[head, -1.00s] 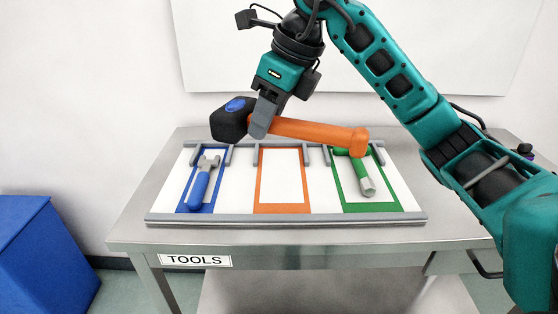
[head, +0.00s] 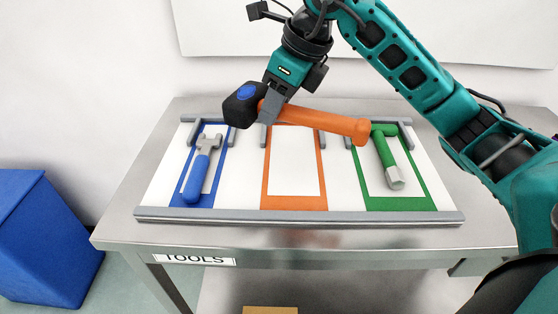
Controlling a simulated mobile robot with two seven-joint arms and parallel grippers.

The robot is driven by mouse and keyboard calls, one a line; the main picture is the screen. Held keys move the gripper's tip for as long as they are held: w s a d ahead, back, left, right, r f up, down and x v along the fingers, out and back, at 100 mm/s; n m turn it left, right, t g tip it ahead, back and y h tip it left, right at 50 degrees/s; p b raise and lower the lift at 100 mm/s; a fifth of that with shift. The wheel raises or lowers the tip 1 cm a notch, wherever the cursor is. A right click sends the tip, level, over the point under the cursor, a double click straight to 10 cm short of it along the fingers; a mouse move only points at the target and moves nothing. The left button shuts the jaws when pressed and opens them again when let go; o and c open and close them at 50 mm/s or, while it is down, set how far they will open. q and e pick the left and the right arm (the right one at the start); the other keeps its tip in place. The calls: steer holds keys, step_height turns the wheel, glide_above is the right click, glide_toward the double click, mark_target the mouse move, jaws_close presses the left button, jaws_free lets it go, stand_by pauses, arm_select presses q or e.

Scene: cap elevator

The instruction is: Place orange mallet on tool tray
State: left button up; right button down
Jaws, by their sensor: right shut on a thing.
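The orange mallet (head: 325,122) has an orange handle and a black head with a blue face. My right gripper (head: 268,108) is shut on the mallet's handle close to its head and holds it above the back of the tool tray. The handle points right and slightly down. The white tool tray (head: 240,190) lies on the metal table with blue, orange and green outlined slots. The orange-outlined slot (head: 293,203) is empty, its back edge partly hidden by the mallet. My left gripper is not in view.
A blue-handled hammer (head: 201,170) lies in the blue slot. A green hammer (head: 388,155) lies in the green slot. Grey dividers stand at the tray's back and a grey rail (head: 300,216) runs along its front. A blue bin (head: 45,240) stands on the floor at left.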

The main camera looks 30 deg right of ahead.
mark_target(308, 110)
step_height(308, 110, down, 13)
steer(key=shift+r+b, duration=0.2)
steer(key=shift+b, duration=0.3)
steer(key=c, duration=0.8)
jaws_free()
steer(key=shift+f, duration=0.15)
steer(key=shift+o, duration=0.2)
steer(key=v, duration=1.2)
steer(key=shift+w+p, duration=0.1)
steer(key=shift+p, duration=0.3)
steer(key=shift+s, duration=0.2)
